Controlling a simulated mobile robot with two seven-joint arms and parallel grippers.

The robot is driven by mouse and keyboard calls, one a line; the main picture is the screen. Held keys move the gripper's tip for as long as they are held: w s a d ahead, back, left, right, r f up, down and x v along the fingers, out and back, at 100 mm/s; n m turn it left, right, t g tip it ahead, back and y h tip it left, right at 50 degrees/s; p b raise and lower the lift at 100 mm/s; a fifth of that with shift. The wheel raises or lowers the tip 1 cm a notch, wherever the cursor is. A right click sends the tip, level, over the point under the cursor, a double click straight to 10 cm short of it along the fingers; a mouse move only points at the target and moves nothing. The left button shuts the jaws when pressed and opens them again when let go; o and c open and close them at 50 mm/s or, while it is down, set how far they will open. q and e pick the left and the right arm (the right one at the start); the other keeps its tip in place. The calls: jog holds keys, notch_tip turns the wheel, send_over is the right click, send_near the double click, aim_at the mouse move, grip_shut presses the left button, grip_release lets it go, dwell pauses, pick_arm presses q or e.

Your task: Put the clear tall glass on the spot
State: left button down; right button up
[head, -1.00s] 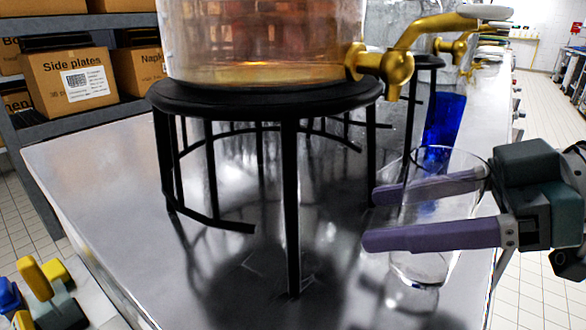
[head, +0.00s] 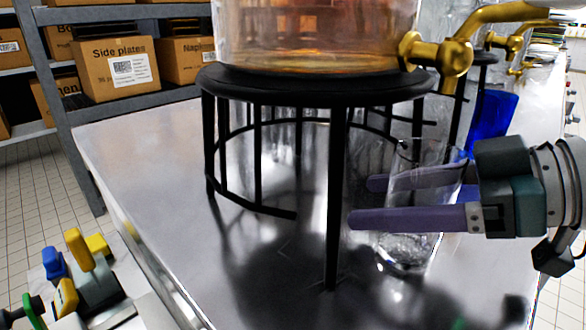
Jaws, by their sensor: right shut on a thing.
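The clear tall glass (head: 408,252) is in the head view at right, in front of the blue glass. My right gripper (head: 362,202) has its purple fingers around the glass wall and is shut on it. The glass leans slightly in the picture; I cannot tell whether its base touches the metal table (head: 150,170). Faint thin corner-like marks (head: 287,251) show on the tabletop left of the glass, in front of the black stand; I cannot tell whether they are the spot. My left gripper is not in view.
A black round stand (head: 318,88) bears a drink dispenser (head: 310,35) with a brass tap (head: 435,55) above the glass. A blue glass (head: 492,120) stands behind. Yellow and blue items (head: 80,250) lie at lower left. The table's left part is bare.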

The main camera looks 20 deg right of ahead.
jog(key=o, duration=1.5)
jog(key=v, duration=1)
jog(key=shift+r, duration=0.1)
